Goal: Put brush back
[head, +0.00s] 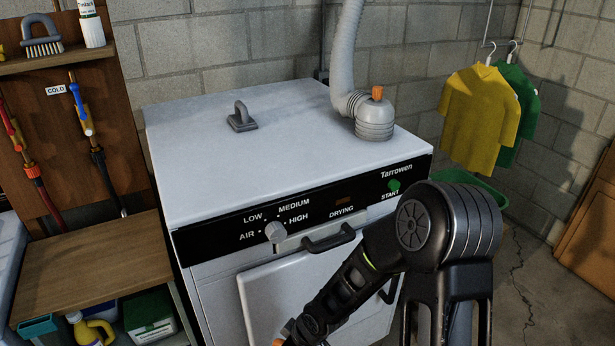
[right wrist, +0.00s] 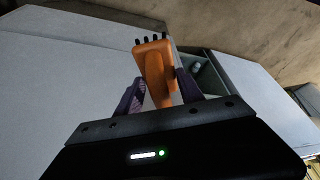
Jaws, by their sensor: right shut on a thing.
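An orange brush (right wrist: 153,68) with short dark bristles is between the purple fingers of my right gripper (right wrist: 158,92) in the right wrist view. The gripper is shut on it, and the bristle end points away from the wrist. In the head view my right arm reaches down in front of the dryer. Only a small orange bit (head: 280,342) shows at the bottom edge there; the fingers are cut off. Another brush, grey-handled with pale bristles (head: 42,44), sits on the upper left shelf (head: 60,61). My left gripper is not in view.
The white dryer (head: 270,150) fills the middle, with a knob (head: 275,231) and door handle (head: 328,238) on its front. A wooden-topped bench (head: 95,262) stands left, with a yellow bottle (head: 88,328) and green box (head: 150,314) below. The bench top is clear.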

